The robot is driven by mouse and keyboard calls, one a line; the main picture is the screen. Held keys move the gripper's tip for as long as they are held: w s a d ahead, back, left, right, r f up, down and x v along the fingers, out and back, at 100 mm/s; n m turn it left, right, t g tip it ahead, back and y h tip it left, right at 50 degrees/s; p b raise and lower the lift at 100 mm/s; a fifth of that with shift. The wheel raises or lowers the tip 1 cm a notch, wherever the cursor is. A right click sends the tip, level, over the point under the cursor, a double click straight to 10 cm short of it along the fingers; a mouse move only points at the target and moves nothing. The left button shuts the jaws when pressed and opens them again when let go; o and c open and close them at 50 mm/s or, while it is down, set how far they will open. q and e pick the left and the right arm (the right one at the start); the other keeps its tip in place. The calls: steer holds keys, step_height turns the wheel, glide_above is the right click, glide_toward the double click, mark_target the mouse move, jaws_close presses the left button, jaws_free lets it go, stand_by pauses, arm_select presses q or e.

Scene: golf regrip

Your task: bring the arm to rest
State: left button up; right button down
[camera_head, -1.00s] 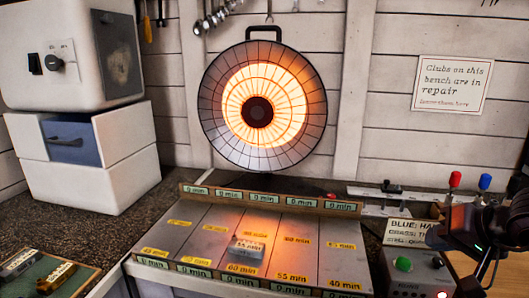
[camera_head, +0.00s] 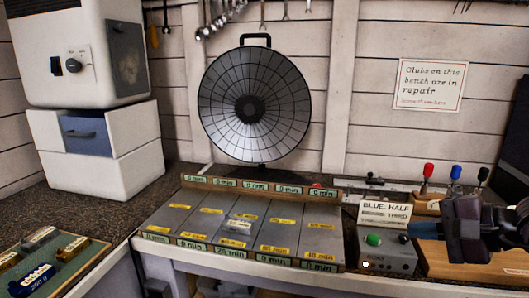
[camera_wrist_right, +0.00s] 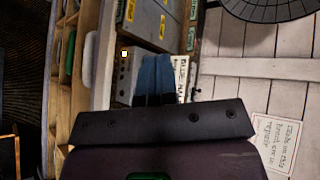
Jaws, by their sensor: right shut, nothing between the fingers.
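My right gripper (camera_head: 448,230) is at the right edge in the head view, above the wooden stand beside the grey button box (camera_head: 388,255). In the right wrist view its blue fingers (camera_wrist_right: 155,72) are closed together with nothing between them. They overlap the box and its "BLUE: HALF" card (camera_head: 384,213) in that picture; I cannot tell the gap in depth. My left gripper is in neither view.
The round heater (camera_head: 290,110) stands dark behind a grey bench panel (camera_head: 290,238) with yellow minute labels and a small block (camera_head: 239,226). Levers with red, blue and black knobs stand at right. A green tray (camera_head: 75,262) holds several blocks at lower left.

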steer(key=d+f+n+t+h, duration=0.3)
steer(key=f+n+t, duration=0.35)
steer(key=n, duration=0.65)
steer(key=d+f+n+t+h, duration=0.3)
steer(key=f+n, duration=0.6)
steer(key=n, duration=0.5)
steer(key=s+a+f+m+g+h, duration=0.1)
steer(key=s+a+f+m+g, duration=0.2)
steer(key=s+f+m, duration=0.4)
steer(key=s+a+f+m+g+h, duration=0.2)
steer(key=s+f+m, duration=0.4)
steer(key=s+f, duration=0.7)
step_height(320, 180, down, 4)
steer(key=shift+a+f+m+g, duration=0.25)
steer(key=shift+a+m+g, duration=0.2)
steer(key=shift+g, duration=0.7)
steer(key=shift+a, duration=0.1)
stand_by(1.3)
